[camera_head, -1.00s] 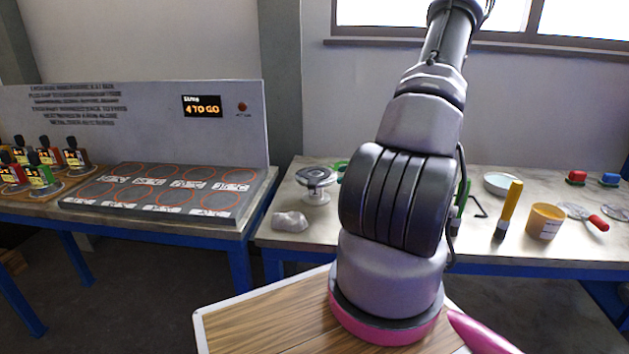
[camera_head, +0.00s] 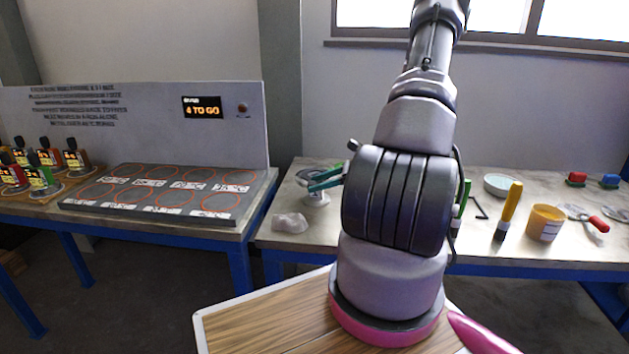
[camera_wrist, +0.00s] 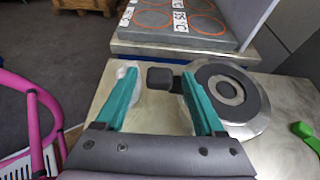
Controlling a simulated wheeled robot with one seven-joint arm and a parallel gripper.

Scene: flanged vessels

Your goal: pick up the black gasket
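The black gasket (camera_wrist: 252,104) is a dark flat ring lying on a round metal flange (camera_wrist: 262,124) in the wrist view. A dark block-like tab (camera_wrist: 160,78) sticks out from the ring's left side. My gripper (camera_wrist: 157,74) has two teal fingers, spread apart, with the tab between them near the tips; a gap shows on its left side. Contact with the right finger is unclear. In the head view my gripper (camera_head: 322,180) is over the flanged vessel (camera_head: 317,200) on the bench, and its fingers hide most of the gasket.
A pale lump (camera_head: 290,222) sits at the bench's front left. A rack board (camera_head: 160,190) with red circles is on the left table. A green item (camera_wrist: 303,130) lies right of the flange.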

